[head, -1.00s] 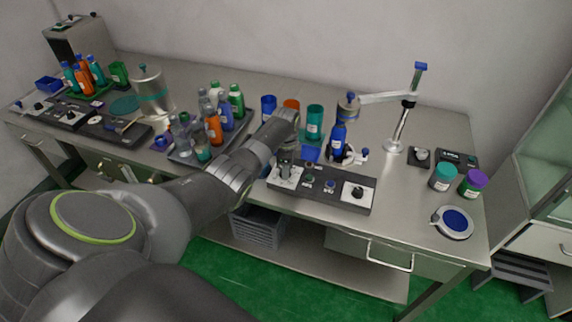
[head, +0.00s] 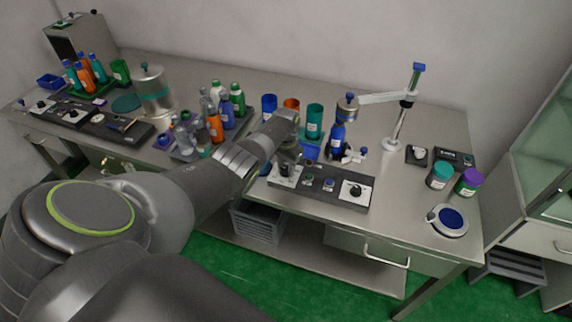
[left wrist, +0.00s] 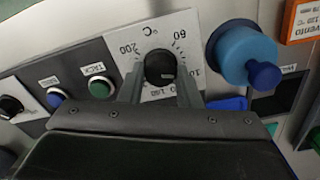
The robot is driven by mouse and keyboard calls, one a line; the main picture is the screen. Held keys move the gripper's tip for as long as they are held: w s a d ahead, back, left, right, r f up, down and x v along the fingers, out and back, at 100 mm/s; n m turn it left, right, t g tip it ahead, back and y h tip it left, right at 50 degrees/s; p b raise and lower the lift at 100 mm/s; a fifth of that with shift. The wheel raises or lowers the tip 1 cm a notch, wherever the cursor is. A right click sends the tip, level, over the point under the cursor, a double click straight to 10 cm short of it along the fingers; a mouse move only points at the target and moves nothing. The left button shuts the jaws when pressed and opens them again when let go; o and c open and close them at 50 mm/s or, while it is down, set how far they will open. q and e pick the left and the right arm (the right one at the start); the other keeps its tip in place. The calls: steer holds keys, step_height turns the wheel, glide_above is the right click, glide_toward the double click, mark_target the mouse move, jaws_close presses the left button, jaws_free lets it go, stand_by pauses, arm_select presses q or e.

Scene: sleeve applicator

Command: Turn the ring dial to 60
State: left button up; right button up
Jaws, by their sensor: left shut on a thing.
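The dial (left wrist: 160,66) is a black round knob on a white plate with a °C scale in the left wrist view. Numbers 60 and 200 are readable above it. A small light mark shows on the knob's lower right; its exact reading is unclear. My left gripper (left wrist: 160,84) is shut on the dial, one finger on each side, covering part of the lower scale. In the head view, my left gripper (head: 287,158) is at the left end of the control panel (head: 318,198), mostly hiding the dial. My right gripper is not in view.
Green (left wrist: 100,87) and blue (left wrist: 56,97) buttons sit beside the dial, with another black knob (left wrist: 10,106) beyond. Close behind the panel stand a blue bottle (head: 337,138) and cups (head: 313,122). A bottle tray (head: 185,156) lies left of my forearm.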

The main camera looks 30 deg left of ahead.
arm_select(q)
steer(key=n+p, duration=0.1)
steer(key=n, duration=0.5)
steer(key=shift+a+r+n, duration=0.1)
steer(key=shift+n, duration=0.2)
steer(key=n, duration=0.6)
steer(key=shift+p, duration=0.3)
steer(key=shift+n, duration=0.4)
steer(key=o, duration=1)
steer(key=shift+r+p, duration=0.35)
steer(key=shift+p, duration=0.05)
step_height(320, 180, up, 8)
steer(key=r+p, duration=0.1)
steer(key=p, duration=0.3)
step_height(320, 180, up, 8)
glide_above(285, 168)
steer(key=shift+f+b, duration=0.2)
steer(key=shift+b, duration=0.1)
steer(key=shift+f, duration=0.1)
